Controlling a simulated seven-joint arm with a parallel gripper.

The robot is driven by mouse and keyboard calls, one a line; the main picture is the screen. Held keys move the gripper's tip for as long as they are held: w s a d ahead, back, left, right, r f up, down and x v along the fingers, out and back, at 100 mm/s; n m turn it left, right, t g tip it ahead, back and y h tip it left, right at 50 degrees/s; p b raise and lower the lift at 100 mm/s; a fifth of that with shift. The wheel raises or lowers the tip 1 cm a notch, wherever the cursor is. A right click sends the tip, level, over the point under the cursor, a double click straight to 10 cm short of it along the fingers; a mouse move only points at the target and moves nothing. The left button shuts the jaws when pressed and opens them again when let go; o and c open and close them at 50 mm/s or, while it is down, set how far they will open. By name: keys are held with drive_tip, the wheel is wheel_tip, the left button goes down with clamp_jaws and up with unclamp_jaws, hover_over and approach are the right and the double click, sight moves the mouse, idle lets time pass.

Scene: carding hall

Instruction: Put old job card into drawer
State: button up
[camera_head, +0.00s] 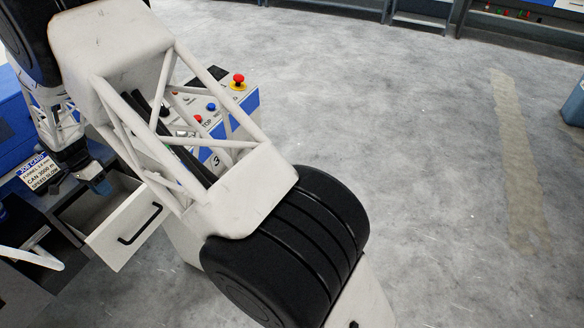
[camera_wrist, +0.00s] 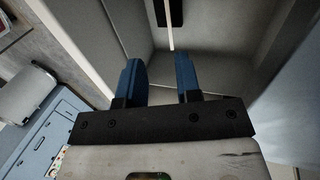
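A white job card (camera_head: 40,172) with blue and black print shows at the left in the head view, beside my gripper. I cannot tell whether it is the old card. The grey drawer (camera_head: 124,226) is pulled open, with a black handle on its pale front. My gripper (camera_head: 98,185) is over the drawer's inner end, its blue fingers pointing down. In the wrist view my gripper (camera_wrist: 156,72) has its fingers apart, with nothing seen gripped between them. A thin pale strip (camera_wrist: 170,28) and a dark patch lie beyond the fingertips; I cannot tell what they are.
A control panel (camera_head: 238,98) with a red mushroom button and several smaller buttons stands right of the drawer, partly behind my arm. A blue machine body (camera_head: 14,125) is at the far left.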

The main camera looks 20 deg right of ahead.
drive_tip(key=s+d+r+n+t+y, duration=0.1)
drive_tip(key=s+d+r, duration=0.3)
drive_tip(key=d+r, duration=0.6)
drive_tip(key=s+d+r+n, duration=0.2)
drive_tip(key=s+d+r, duration=0.2)
drive_tip(key=d+r, duration=0.55)
drive_tip(key=s+d+r+n+t+y, duration=0.1)
drive_tip(key=s+d+r, duration=0.45)
drive_tip(key=d, duration=0.75)
drive_tip(key=s+d+r+n+t, duration=0.1)
drive_tip(key=s+d+r+n, duration=0.1)
drive_tip(key=s+d, duration=0.7)
drive_tip(key=s+d+r+n+t, duration=0.2)
drive_tip(key=s+d, duration=0.8)
drive_tip(key=s, duration=0.8)
drive_tip(key=shift+s+d+n, duration=0.3)
drive_tip(key=shift+s, duration=0.05)
